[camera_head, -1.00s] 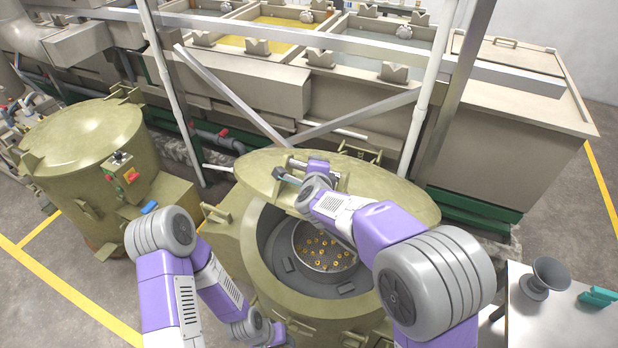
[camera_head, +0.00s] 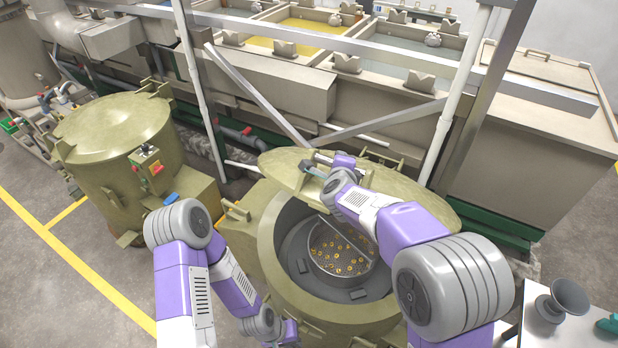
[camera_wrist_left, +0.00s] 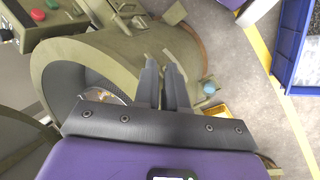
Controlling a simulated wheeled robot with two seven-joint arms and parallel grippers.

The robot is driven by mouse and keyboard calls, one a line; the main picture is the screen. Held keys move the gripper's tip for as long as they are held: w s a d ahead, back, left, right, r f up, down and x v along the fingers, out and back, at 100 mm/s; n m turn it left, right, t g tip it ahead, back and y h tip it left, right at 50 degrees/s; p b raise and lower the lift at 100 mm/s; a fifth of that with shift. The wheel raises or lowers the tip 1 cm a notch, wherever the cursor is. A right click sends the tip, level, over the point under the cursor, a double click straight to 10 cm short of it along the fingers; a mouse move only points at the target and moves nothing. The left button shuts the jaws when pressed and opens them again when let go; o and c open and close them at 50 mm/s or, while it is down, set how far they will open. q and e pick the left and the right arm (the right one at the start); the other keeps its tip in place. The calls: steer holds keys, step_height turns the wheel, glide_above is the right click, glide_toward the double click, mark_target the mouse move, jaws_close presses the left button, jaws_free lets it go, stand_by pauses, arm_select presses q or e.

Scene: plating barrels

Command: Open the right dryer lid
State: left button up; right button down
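The right dryer (camera_head: 262,235) is an olive drum. Its round lid (camera_head: 425,203) is raised and tilted, leaving the mouth open. A basket (camera_head: 338,247) with small golden parts shows inside. My right gripper (camera_head: 314,171) is at the lid's upper left, by its fittings; its fingers are partly hidden, and I cannot tell whether they grip anything. My left gripper (camera_head: 288,334) is low in front of the right dryer, its fingers unclear in the head view. In the left wrist view the left gripper's fingers (camera_wrist_left: 163,65) are together and empty, over the drum's outside.
The left dryer (camera_head: 112,125) is closed, with a control box (camera_head: 149,160). Plating tanks (camera_head: 290,85) and a slanted metal frame (camera_head: 255,95) stand behind. A table (camera_head: 560,335) with a grey funnel-like thing (camera_head: 562,300) is at the right. A blue bin (camera_wrist_left: 299,45) shows in the wrist view.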

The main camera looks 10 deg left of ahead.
arm_select(q)
steer(key=shift+w+d+n+h, duration=0.2)
steer(key=shift+d+n+h, duration=0.15)
steer(key=shift+n, duration=0.35)
jaws_close()
steer(key=w+d+r+n+t+h, duration=0.1)
steer(key=w+r+n+t+h, duration=0.3)
steer(key=w+r+n+t, duration=0.7)
steer(key=w+a+r+n+t+y, duration=0.1)
steer(key=w+a+r+n+t, duration=0.1)
steer(key=a+r+n+t, duration=0.35)
steer(key=w+a+r+n+t+y, duration=0.2)
steer(key=w+a+r+n, duration=0.1)
steer(key=a+r+n, duration=0.55)
steer(key=w+d+r+n, duration=0.1)
steer(key=w+r, duration=0.1)
steer(key=w, duration=0.3)
steer(key=w+d+r+n, duration=0.1)
steer(key=w+d, duration=0.1)
steer(key=w, duration=0.4)
steer(key=shift+d+r, duration=0.2)
steer(key=shift+r, duration=0.15)
